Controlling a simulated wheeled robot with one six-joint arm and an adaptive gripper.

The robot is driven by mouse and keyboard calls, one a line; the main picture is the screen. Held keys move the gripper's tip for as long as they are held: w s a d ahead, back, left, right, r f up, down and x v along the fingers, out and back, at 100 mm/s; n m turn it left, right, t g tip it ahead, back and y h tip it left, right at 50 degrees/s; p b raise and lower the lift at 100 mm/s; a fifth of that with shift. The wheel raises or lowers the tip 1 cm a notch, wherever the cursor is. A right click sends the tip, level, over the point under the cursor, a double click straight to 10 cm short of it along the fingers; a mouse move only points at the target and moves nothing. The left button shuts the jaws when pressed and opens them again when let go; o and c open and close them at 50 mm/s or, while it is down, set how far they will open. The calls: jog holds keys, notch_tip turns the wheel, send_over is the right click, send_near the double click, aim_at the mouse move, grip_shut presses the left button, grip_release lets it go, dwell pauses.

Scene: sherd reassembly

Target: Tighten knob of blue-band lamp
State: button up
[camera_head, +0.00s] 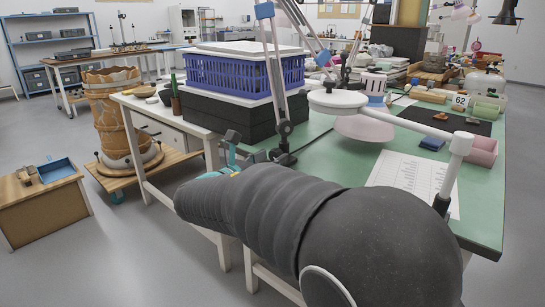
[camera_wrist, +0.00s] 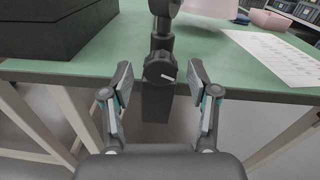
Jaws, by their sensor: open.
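The lamp's grey jointed arm (camera_head: 277,75) rises from a dark clamp at the table edge and carries a blue band (camera_head: 264,10). In the wrist view, the dark round knob (camera_wrist: 158,69) with a white pointer mark sits on the clamp post (camera_wrist: 161,42), facing me. My gripper (camera_wrist: 160,78) is open and empty, one finger on each side of the knob, with visible gaps. Whether the fingertips reach the knob's depth is unclear. In the head view my gripper (camera_head: 240,150) is at the table edge beside the lamp base, partly hidden by my arm.
A black box stack (camera_head: 225,118) with a blue crate (camera_head: 228,75) stands left of the lamp. A pink lamp shade (camera_head: 364,127), a white disc on an arm (camera_head: 338,99) and a printed sheet (camera_head: 412,178) are to the right. The green tabletop (camera_head: 335,160) has some free room.

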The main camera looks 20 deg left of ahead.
jog(key=shift+x, duration=0.8)
jog(key=shift+c, duration=0.3)
grip_shut()
jog(key=shift+f+m+b, duration=0.25)
jog(key=shift+m+b, duration=0.65)
jog(key=shift+b, duration=0.2)
jog(key=shift+r+m+b, duration=0.1)
jog(key=shift+m+b, duration=0.7)
jog(key=shift+m, duration=0.2)
jog(key=shift+r+m, duration=0.2)
jog(key=shift+m, duration=0.2)
jog(key=shift+o, duration=0.3)
grip_release()
